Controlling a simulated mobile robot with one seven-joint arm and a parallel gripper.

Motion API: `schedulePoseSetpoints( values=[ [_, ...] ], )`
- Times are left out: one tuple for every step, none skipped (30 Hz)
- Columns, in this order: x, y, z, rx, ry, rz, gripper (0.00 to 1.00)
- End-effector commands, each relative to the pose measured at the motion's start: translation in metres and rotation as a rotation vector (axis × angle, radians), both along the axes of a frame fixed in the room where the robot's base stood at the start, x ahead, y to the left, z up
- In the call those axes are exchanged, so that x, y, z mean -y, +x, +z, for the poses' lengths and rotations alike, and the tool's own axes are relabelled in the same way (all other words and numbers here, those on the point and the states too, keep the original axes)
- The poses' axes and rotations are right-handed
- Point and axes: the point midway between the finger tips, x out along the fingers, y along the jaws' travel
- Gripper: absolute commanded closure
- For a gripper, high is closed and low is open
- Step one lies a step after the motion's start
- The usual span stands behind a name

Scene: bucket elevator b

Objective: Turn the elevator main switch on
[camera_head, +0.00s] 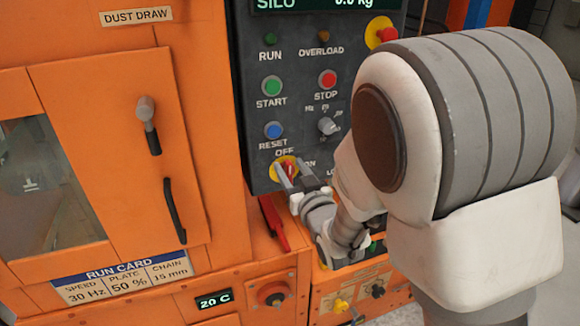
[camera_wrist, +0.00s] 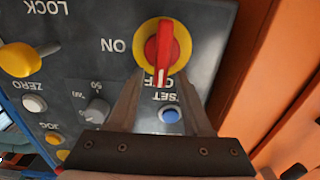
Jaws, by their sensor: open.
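The main switch is a red rotary handle on a round yellow plate; it shows in the head view (camera_head: 288,168) and in the wrist view (camera_wrist: 162,45). The wrist view is upside down. The handle's white-marked end points at the OFF label, and ON is printed to one side. My gripper (camera_head: 290,172) is at the switch with its fingers open and empty. In the wrist view my gripper (camera_wrist: 161,78) has one finger on each side of the line of the handle, tips near its OFF end. Whether they touch the handle I cannot tell.
The dark panel also carries a blue RESET button (camera_head: 273,130), a green START button (camera_head: 271,85), a red STOP button (camera_head: 327,79) and a grey knob (camera_head: 327,126). A yellow LOCK knob (camera_wrist: 20,60) is beside the switch.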

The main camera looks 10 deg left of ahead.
Motion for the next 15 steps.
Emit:
schedulePoseSetpoints(
  values=[
    [0.0001,-0.0001,-0.0002,0.000,0.000,0.000,0.50],
    [0.0001,-0.0001,-0.0002,0.000,0.000,0.000,0.50],
    [-0.0001,-0.0001,-0.0002,0.000,0.000,0.000,0.50],
    [-0.0001,-0.0001,-0.0002,0.000,0.000,0.000,0.50],
    [-0.0001,-0.0001,-0.0002,0.000,0.000,0.000,0.50],
    [-0.0001,-0.0001,-0.0002,0.000,0.000,0.000,0.54],
    [-0.0001,-0.0001,-0.0002,0.000,0.000,0.000,0.59],
    [-0.0001,-0.0001,-0.0002,0.000,0.000,0.000,0.64],
    [-0.0001,-0.0001,-0.0002,0.000,0.000,0.000,0.72],
    [-0.0001,-0.0001,-0.0002,0.000,0.000,0.000,0.77],
    [-0.0001,-0.0001,-0.0002,0.000,0.000,0.000,0.82],
    [-0.0001,-0.0001,-0.0002,0.000,0.000,0.000,0.90],
    [-0.0001,-0.0001,-0.0002,0.000,0.000,0.000,0.95],
    [-0.0001,-0.0001,-0.0002,0.000,0.000,0.000,1.00],
    [-0.0001,-0.0001,-0.0002,0.000,0.000,0.000,1.00]
  ],
)
